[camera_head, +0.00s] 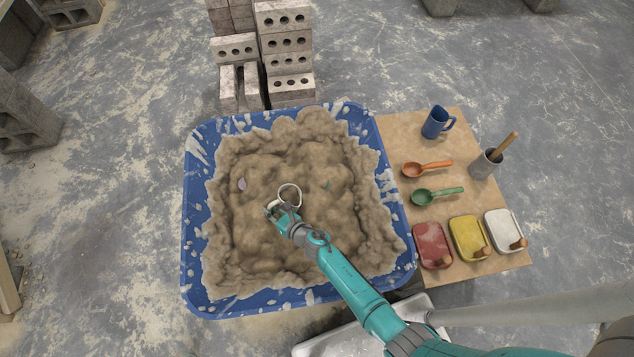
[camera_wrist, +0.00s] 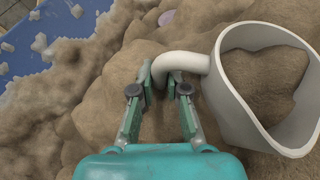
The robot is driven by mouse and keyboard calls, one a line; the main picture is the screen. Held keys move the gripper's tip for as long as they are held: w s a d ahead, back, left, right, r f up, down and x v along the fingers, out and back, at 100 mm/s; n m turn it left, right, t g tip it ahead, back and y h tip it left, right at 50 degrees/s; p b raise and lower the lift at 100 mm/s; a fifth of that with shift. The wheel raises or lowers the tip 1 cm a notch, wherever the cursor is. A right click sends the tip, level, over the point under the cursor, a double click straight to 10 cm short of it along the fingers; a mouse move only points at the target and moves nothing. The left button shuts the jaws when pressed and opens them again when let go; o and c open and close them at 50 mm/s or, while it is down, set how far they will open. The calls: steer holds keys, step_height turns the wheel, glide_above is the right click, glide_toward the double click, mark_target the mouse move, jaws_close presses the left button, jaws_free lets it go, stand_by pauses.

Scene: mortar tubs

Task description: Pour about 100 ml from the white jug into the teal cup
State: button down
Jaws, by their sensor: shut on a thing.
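The white jug (camera_head: 290,188) is over the mortar in the blue tub. In the wrist view the jug (camera_wrist: 232,100) shows a wide open mouth with a sandy colour inside; I cannot tell its contents from the mortar behind. My gripper (camera_head: 275,209) is shut on the jug's handle (camera_wrist: 182,61), and its fingertips (camera_wrist: 165,80) close around it in the wrist view. No whole teal cup is clearly visible.
The blue tub (camera_head: 190,225) is full of lumpy mortar, with a lilac piece (camera_head: 241,184) in it. To the right, a board (camera_head: 395,135) holds a blue mug (camera_head: 436,122), orange scoop (camera_head: 415,170), green scoop (camera_head: 425,197), grey pot (camera_head: 484,165) and several coloured trays. Concrete blocks (camera_head: 285,55) stand behind.

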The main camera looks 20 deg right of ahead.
steer(key=shift+w+d+r+m+y, duration=0.2)
steer(key=shift+d+r+m+y, duration=0.1)
steer(key=shift+d+r+m, duration=0.3)
steer(key=d+r+m, duration=0.1)
steer(key=d+r+y, duration=0.1)
steer(key=r, duration=0.1)
steer(key=d+r+m, duration=0.1)
steer(key=r, duration=0.1)
steer(key=shift+w+d+r+m+t+y, duration=0.25)
steer(key=shift+w+d+m+t+y, duration=0.05)
steer(key=shift+w+y, duration=0.1)
steer(key=m, duration=0.1)
steer(key=d+r+m+y, duration=0.1)
steer(key=d+r+m, duration=0.1)
steer(key=shift+w+t, duration=0.25)
steer(key=shift+t, duration=0.15)
steer(key=shift+w+d+r+m+y, duration=0.15)
steer(key=shift+d+r+m+y, duration=0.45)
steer(key=shift+r+m, duration=0.1)
steer(key=shift+d+r+t, duration=0.1)
steer(key=shift+t, duration=0.2)
steer(key=shift+w+d+r+m+t, duration=0.15)
steer(key=shift+d+r+m, duration=0.15)
steer(key=shift+d+m, duration=0.2)
steer(key=shift+w+d+r+m+t, duration=0.15)
steer(key=shift+d+r+m, duration=0.1)
steer(key=shift+d+m, duration=0.2)
stand_by(0.8)
steer(key=shift+a, duration=0.1)
